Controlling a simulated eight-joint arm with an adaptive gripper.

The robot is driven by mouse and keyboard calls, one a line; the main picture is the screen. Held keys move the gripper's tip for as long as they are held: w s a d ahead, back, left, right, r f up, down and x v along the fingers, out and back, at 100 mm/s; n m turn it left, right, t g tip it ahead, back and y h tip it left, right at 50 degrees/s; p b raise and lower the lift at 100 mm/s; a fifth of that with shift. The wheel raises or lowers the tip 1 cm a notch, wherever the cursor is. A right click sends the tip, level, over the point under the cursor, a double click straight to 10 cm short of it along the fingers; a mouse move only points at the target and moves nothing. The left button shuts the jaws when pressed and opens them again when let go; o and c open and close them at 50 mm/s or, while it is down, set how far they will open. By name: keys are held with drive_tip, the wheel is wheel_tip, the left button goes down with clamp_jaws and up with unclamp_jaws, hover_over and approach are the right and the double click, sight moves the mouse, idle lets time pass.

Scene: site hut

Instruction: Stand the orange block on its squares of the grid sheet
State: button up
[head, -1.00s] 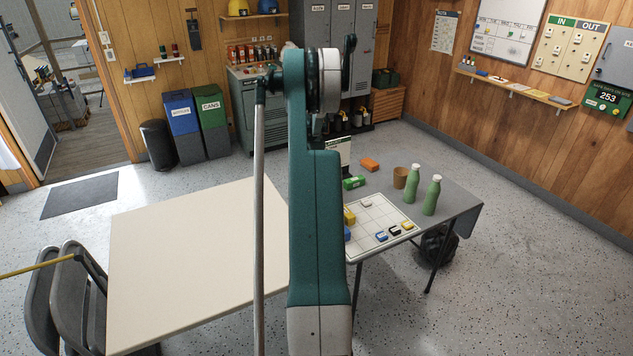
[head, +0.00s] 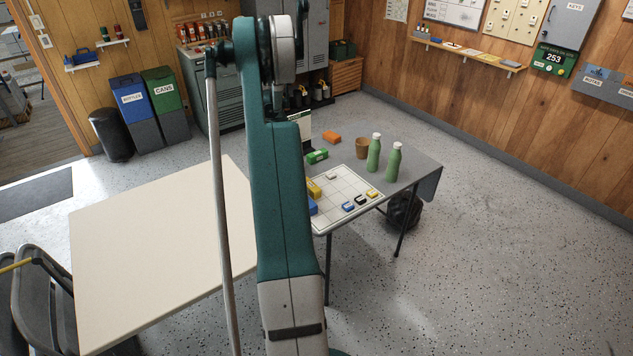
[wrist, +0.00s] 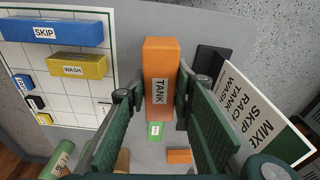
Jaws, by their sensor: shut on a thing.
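My gripper (wrist: 155,95) is shut on the orange block (wrist: 160,60), labelled TANK, in the wrist view. A finger lies along each side of the block. I cannot tell whether the block touches the table. My arm hides the held block and gripper in the head view. The white grid sheet (wrist: 85,101) lies left of the block in the wrist view; it also shows on the grey table in the head view (head: 347,184). A blue SKIP block (wrist: 55,33) and a yellow WASH block (wrist: 77,66) are on it, with several smaller pieces along one side.
A smaller orange piece (head: 331,137) and a green block (head: 317,156) lie on the grey table (head: 412,171). A brown cup (head: 362,147) and two green bottles (head: 374,155) stand beyond the sheet. A lettered card (wrist: 262,120) stands close right of my gripper. A bare cream table (head: 160,255) is left.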

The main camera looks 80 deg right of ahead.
drive_tip(key=s+a+n, duration=0.1)
drive_tip(key=s+n, duration=0.7)
drive_tip(key=s, duration=0.2)
drive_tip(key=n+t+p, duration=0.1)
drive_tip(key=n+t, duration=0.1)
drive_tip(key=n, duration=0.7)
hover_over(323, 186)
drive_tip(key=shift+s+r, duration=0.1)
drive_tip(key=shift+r, duration=0.05)
drive_tip(key=shift+f, duration=3.1)
drive_tip(key=shift+f, duration=0.1)
drive_tip(key=shift+f+b, duration=0.5)
drive_tip(key=shift+f, duration=1.3)
drive_tip(key=shift+f, duration=0.1)
